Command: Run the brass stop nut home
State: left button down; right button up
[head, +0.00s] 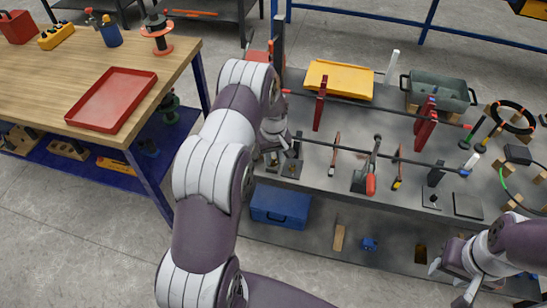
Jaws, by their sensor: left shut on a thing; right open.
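My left gripper (276,134) points down at the left end of the front dark rod (360,151), above the grey bench. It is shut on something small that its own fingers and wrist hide. I cannot make out a brass stop nut anywhere in the head view. The front rod runs to the right and ends near a white-and-blue tip. A second dark rod (385,109) runs behind it through red uprights (320,105). My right gripper (456,280) is open and empty at the lower right, low in front of the bench and away from the rods.
A red-handled tool (369,176) and a yellow-tipped tool (398,170) stand by the front rod. A yellow tray (339,80) and a grey bin (441,91) are behind. A blue box (280,206) sits below. A wooden table with a red tray (112,100) stands left.

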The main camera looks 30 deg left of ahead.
pick_arm(q)
jog(key=m, duration=0.3)
jog(key=shift+m+b, duration=0.3)
jog(key=shift+m, duration=0.1)
jog(key=m, duration=0.3)
jog(key=shift+m, duration=0.3)
jog(key=m, duration=0.3)
jog(key=shift+r+m+b, duration=0.1)
jog(key=shift+m+b, duration=0.2)
jog(key=shift+b, duration=0.05)
jog(key=shift+m, duration=1.6)
jog(key=c, duration=0.9)
grip_release()
jog(key=shift+o, duration=0.2)
